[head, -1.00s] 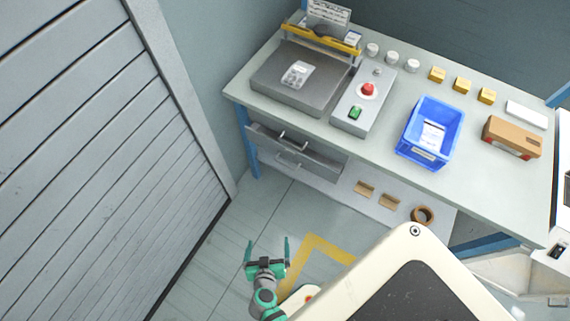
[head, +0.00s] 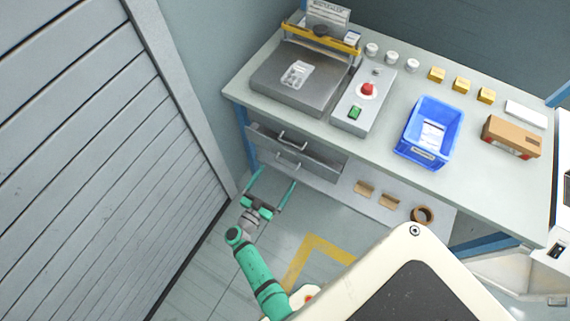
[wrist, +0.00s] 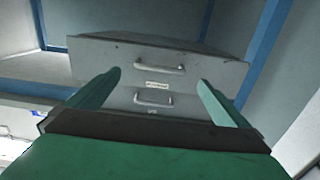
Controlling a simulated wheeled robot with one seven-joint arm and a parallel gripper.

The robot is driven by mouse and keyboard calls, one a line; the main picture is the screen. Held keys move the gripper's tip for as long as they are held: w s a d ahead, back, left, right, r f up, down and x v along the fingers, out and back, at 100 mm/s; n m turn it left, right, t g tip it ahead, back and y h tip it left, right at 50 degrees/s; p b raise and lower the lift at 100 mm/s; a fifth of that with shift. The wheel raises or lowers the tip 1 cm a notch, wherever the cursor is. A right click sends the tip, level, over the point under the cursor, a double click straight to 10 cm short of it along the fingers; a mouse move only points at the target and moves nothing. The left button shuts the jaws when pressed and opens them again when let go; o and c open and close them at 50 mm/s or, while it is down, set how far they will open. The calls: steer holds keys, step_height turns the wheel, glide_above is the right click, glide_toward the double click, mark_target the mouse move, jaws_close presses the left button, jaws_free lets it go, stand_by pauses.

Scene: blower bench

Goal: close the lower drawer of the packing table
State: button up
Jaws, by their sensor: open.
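The lower drawer (head: 289,161) is under the left end of the packing table (head: 388,145), below the upper drawer (head: 293,140). Each has a grey front and a bar handle. The lower drawer appears to stand out from the table; how far is hard to tell. In the wrist view the two grey fronts (wrist: 205,70) show one above the other, both handles between my fingers. One front looks nearer than the other. My gripper (head: 278,175) is open and empty, just before the drawers, fingers pointing at them. Contact with a front is not visible.
A slatted shutter (head: 80,170) stands to the left, with a blue table leg (head: 249,150) near the drawers. A low shelf (head: 345,200) holds cardboard pieces and a tape roll (head: 422,214). Floor with a yellow line (head: 315,245) is clear. A blue crate (head: 430,130) is on top.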

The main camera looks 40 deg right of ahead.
mark_target(285, 164)
steer(key=x, duration=0.8)
